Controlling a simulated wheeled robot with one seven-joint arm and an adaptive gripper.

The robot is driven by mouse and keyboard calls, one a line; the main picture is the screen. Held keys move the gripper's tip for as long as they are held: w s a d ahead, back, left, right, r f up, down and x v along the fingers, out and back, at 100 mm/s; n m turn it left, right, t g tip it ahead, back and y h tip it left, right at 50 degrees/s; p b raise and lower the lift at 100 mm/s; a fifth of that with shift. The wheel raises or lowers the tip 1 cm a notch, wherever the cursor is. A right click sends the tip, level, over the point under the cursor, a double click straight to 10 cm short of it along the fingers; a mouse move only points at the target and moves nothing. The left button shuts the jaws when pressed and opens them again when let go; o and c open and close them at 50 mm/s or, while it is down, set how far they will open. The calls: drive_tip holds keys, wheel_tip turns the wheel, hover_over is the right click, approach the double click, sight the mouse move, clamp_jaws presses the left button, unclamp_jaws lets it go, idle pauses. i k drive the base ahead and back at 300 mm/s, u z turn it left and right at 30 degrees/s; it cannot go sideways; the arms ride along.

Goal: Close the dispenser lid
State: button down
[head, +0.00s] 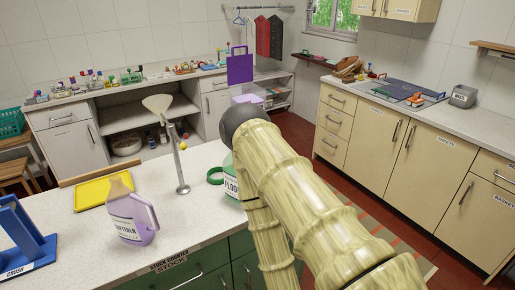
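No part in the head view is clearly marked as the dispenser. A green and white container labelled "FLOOR" (231,188) stands on the near counter, with its right side hidden behind my arm. A green ring-shaped part (215,175) shows at its left; I cannot tell if this is a lid or a handle. A lavender jug labelled softener (130,215) with a beige cap stands upright to the left. My pale, bamboo-like arm crosses the middle and right of the view, with a dark round joint at its upper end. My gripper does not show.
A metal stand (181,165) with a cream funnel (157,103) rises from the near counter. A yellow tray (103,189) and a blue frame (22,238) are at left. Bare counter (200,222) lies between the jug and my arm. Cabinets (395,140) line the right.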

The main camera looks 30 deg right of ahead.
sight(240, 68)
drive_tip(key=z, duration=0.9)
